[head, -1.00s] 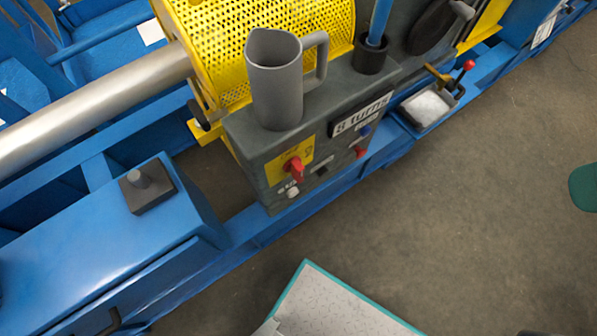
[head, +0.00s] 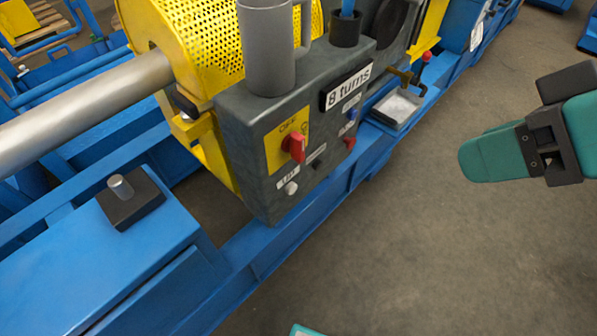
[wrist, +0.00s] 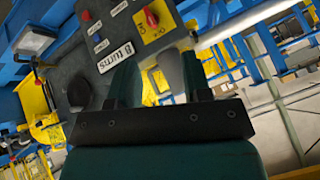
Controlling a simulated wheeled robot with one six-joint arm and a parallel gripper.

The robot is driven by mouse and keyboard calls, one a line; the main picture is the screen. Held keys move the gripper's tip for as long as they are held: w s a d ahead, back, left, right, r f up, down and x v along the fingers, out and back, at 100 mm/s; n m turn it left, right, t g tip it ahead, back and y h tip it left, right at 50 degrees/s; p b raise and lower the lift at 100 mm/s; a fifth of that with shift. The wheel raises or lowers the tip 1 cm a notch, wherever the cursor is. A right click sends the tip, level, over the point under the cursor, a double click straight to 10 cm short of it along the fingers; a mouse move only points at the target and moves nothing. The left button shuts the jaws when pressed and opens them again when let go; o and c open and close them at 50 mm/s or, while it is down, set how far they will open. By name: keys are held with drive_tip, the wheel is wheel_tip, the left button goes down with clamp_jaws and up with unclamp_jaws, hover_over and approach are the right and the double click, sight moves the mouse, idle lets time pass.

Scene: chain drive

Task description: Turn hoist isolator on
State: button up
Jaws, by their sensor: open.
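A red rotary switch (head: 293,147) sits on a yellow plate (head: 274,158) on the front of a dark grey control box (head: 245,130). I take it for the hoist isolator. Small marks are printed on the plate, but I cannot read the switch position surely. In the wrist view the scene is upside down, and the red switch (wrist: 151,18) and its yellow plate (wrist: 163,30) show at the top. My gripper (wrist: 160,72) is open and empty, its two fingers apart, with the switch beyond them.
Below the switch is a white button (head: 291,188); to its right are a red knob (head: 349,143) and an "8 turns" label (head: 347,87). A grey jug (head: 267,50) and a black cup (head: 346,28) stand on top. The floor (head: 400,230) before the box is clear.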

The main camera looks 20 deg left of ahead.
drive_tip(key=w+a+f+n+t+y+b, duration=0.25)
drive_tip(key=a+f+y+b, duration=0.2)
drive_tip(key=f+b, duration=0.9)
drive_tip(key=t+y+b, duration=0.3)
drive_tip(key=y+b, duration=0.2)
drive_tip(key=b, duration=0.7)
approach(303, 148)
drive_tip(key=shift+n+h, duration=0.25)
drive_tip(key=shift+n, duration=0.2)
drive_tip(key=p+x, duration=0.4)
drive_tip(key=x, duration=0.7)
drive_tip(key=shift+a+r, duration=0.15)
clamp_jaws()
